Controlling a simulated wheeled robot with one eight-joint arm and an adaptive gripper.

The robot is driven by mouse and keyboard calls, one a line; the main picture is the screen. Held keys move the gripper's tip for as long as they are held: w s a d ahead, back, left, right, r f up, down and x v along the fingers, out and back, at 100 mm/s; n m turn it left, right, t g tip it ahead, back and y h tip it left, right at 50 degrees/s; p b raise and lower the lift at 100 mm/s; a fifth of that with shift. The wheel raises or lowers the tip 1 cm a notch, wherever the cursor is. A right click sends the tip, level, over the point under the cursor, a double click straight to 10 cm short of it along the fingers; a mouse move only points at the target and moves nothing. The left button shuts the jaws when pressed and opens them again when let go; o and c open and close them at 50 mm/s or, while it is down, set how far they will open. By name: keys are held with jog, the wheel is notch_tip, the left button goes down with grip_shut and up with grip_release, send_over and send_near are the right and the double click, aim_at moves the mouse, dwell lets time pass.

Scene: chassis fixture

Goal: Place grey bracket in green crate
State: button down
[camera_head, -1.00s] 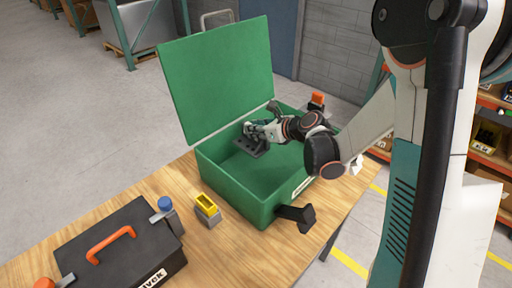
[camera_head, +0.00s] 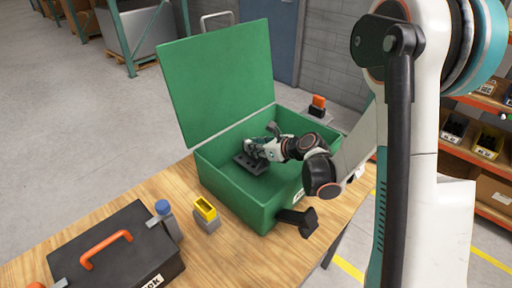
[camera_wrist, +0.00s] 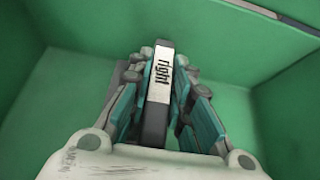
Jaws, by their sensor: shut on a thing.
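The green crate (camera_head: 235,196) stands on the wooden table with its lid (camera_head: 218,80) raised at the back. My gripper (camera_head: 253,152) is down inside the crate. The dark grey bracket (camera_head: 251,165) is at my fingertips, low in the crate near its back-left wall. In the wrist view my gripper (camera_wrist: 162,85) is shut on the bracket's upright part (camera_wrist: 158,90), which has a white label reading "right". The green crate floor and walls (camera_wrist: 60,100) surround it. I cannot tell whether the bracket touches the floor.
A dark toolbox (camera_head: 125,250) with an orange handle lies on the table (camera_head: 225,250) at front left. A blue-capped item (camera_head: 165,212) and a yellow-topped block (camera_head: 205,212) stand between it and the crate. A black latch (camera_head: 298,219) sticks out at the crate's front.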

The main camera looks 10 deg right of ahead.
jog(key=shift+f+b, duration=0.4)
jog(key=shift+f, duration=0.05)
jog(key=c, duration=1.5)
grip_release()
jog(key=shift+o, duration=0.2)
jog(key=shift+r, duration=0.15)
jog(key=shift+r+p, duration=0.6)
jog(key=shift+p, duration=0.2)
jog(key=p+v, duration=0.2)
jog(key=v, duration=1)
jog(key=shift+p, duration=0.3)
jog(key=shift+f, duration=0.15)
